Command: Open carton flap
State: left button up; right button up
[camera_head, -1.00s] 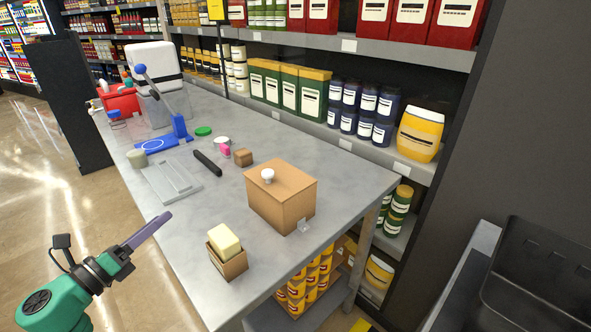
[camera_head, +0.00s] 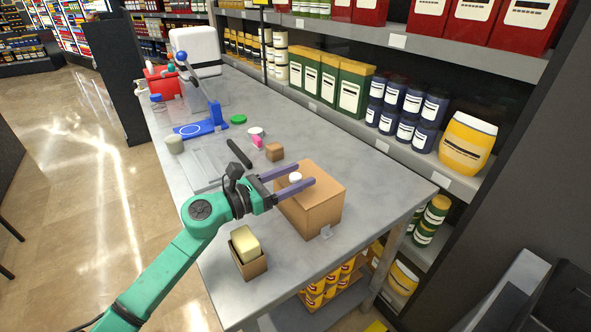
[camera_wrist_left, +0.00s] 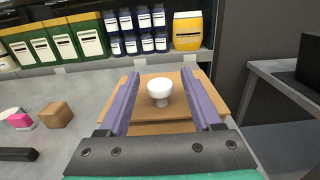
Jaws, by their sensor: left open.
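The brown carton (camera_head: 312,209) stands on the grey table. A white knob (camera_head: 295,177) sits on its closed top flap. In the left wrist view the carton top (camera_wrist_left: 170,112) lies below the fingers, and the knob (camera_wrist_left: 160,91) shows between them. My left gripper (camera_head: 296,174) is open, with one purple finger on each side of the knob and apart from it. In the left wrist view the gripper (camera_wrist_left: 161,100) is empty. My right gripper does not show.
A small open box (camera_head: 251,268) with a yellow block (camera_head: 245,243) stands at the table's front edge, beside my left forearm. A small brown cube (camera_head: 274,152), a black bar (camera_head: 239,153) and a blue press (camera_head: 215,118) lie further back. Shelves with jars line the right side.

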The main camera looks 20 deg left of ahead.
pick_arm(q)
jog(key=shift+w, duration=0.1)
grip_shut()
dwell(1.3)
